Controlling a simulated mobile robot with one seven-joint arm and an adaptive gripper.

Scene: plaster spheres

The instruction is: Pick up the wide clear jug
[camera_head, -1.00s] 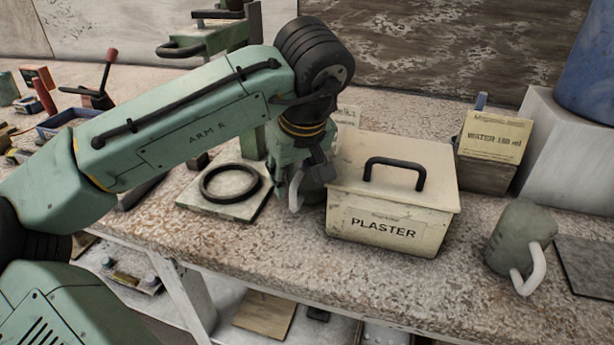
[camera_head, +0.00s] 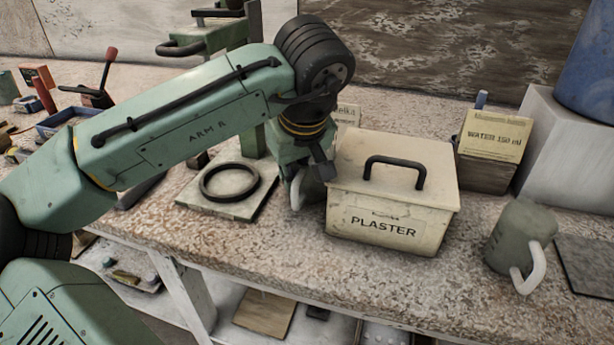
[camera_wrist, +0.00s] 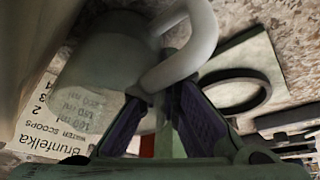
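A greyish see-through jug (camera_head: 313,190) stands on the bench beside the plaster box, mostly hidden by my gripper in the head view. In the wrist view, this jug (camera_wrist: 104,68) shows ml marks and a thick pale loop handle (camera_wrist: 190,45). My gripper (camera_wrist: 163,94) is at that handle, with one purple-padded finger on either side of its lower part. The fingertips are close to it, but I cannot tell whether they press on it. A second grey jug (camera_head: 508,238) with a white handle stands at the right. I cannot tell from the frames which jug is wider.
The lidded plaster box (camera_head: 390,235) stands close to the right of my gripper. A square plate with a black ring (camera_head: 230,184) lies to the left. A water sign (camera_head: 493,137) and a pale block (camera_head: 568,160) are behind right. The bench front is clear.

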